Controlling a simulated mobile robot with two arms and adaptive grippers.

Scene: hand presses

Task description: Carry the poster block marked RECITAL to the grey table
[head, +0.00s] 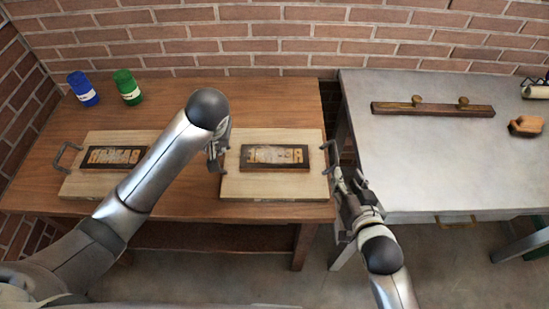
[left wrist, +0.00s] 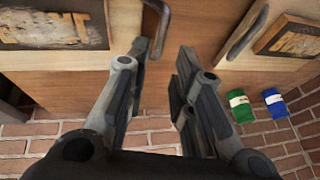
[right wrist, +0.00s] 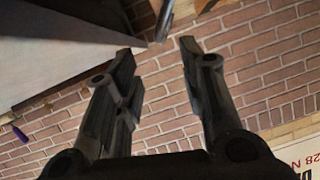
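Two pale wooden poster blocks lie on the brown wooden table (head: 190,93), each with a dark panel of raised letters. The lettering is too unclear to read RECITAL for sure. The right block (head: 235,185) has a metal handle at each end; the left block (head: 82,138) shows its left handle. My left gripper (head: 214,160) is open near the right block's left handle, which shows beyond its fingertips (left wrist: 162,52) in the left wrist view (left wrist: 157,22). My right gripper (head: 343,178) is open by the right handle (head: 329,158), also beyond its fingertips (right wrist: 156,50) in the right wrist view.
The grey table (head: 430,160) stands to the right across a narrow gap. A dark bar with two knobs (head: 433,109), a wooden-handled tool (head: 525,127) and a roller (head: 536,91) lie on its back part. Its front is clear. Blue (head: 82,89) and green (head: 128,87) containers stand back left.

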